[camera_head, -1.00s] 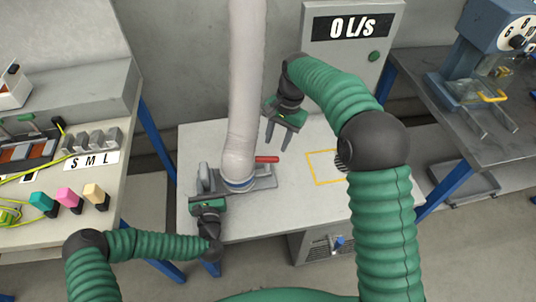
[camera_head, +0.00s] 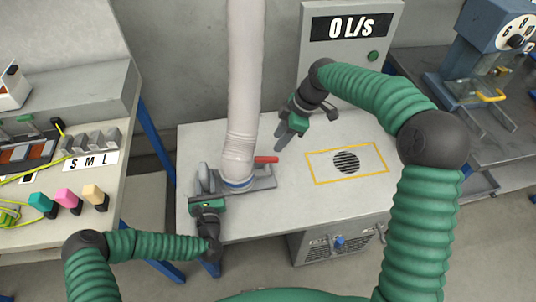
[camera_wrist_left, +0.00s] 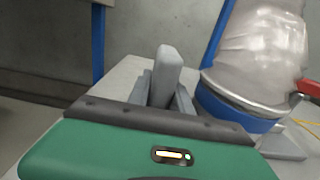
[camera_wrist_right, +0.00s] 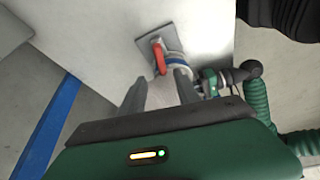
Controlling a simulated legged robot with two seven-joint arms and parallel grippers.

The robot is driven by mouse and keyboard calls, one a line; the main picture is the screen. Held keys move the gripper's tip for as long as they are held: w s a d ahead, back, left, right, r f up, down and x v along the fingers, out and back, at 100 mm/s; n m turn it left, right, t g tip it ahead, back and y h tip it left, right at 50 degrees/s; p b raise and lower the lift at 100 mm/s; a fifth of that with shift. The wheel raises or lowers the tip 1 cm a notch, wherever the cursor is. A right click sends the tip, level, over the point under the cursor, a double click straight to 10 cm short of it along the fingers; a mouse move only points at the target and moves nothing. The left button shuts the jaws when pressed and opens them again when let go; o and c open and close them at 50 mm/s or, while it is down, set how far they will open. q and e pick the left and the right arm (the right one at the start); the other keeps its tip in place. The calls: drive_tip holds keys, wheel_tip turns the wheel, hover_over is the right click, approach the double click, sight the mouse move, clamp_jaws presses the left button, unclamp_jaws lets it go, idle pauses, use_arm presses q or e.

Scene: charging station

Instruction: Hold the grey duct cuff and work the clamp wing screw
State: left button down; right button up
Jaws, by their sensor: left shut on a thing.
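A pale duct hose (camera_head: 243,90) hangs down to a grey base plate (camera_head: 263,183) on the white table, with a blue band (camera_head: 238,184) at its lower end. A red handle (camera_head: 266,160), perhaps the clamp wing screw, sticks out to its right; it also shows in the right wrist view (camera_wrist_right: 159,58). My left gripper (camera_head: 205,191) is shut on a grey upright tab, seen between its fingers in the left wrist view (camera_wrist_left: 165,75), left of the duct. My right gripper (camera_head: 284,136) is open and empty, above the table behind and right of the red handle.
A yellow square (camera_head: 347,183) with a round vent (camera_head: 346,162) lies clear on the table's right. Side benches (camera_head: 95,215) flank the table. A blue knob (camera_head: 339,241) is on the front unit.

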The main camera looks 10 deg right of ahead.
sight(267, 157)
drive_tip(key=x, duration=0.9)
drive_tip(key=shift+a+f, duration=0.1)
drive_tip(key=shift+f, duration=0.1)
drive_tip(key=shift+c, duration=0.2)
clamp_jaws()
